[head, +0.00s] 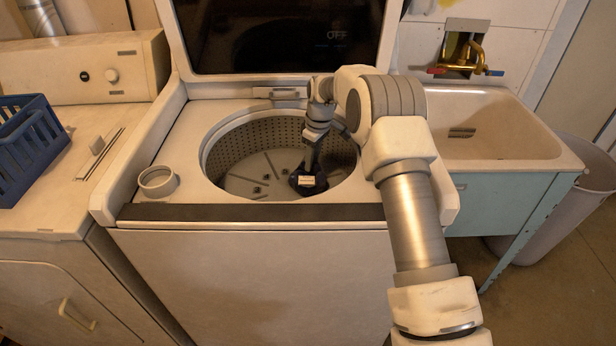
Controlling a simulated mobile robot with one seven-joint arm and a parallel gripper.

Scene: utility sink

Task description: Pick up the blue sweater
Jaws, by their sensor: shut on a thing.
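My gripper (308,181) is black and reaches down into the open drum of the top-loading washer (230,150), right of the drum's middle. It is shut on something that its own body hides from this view. No blue sweater can be made out in the drum or elsewhere. The visible drum floor left of my gripper looks bare, with a few small dark marks.
The raised lid (280,35) stands behind the opening, and the drum rim surrounds my gripper. A blue basket (30,140) sits on the left machine (85,75). A sink (500,135) and a grey bin (575,205) stand at the right.

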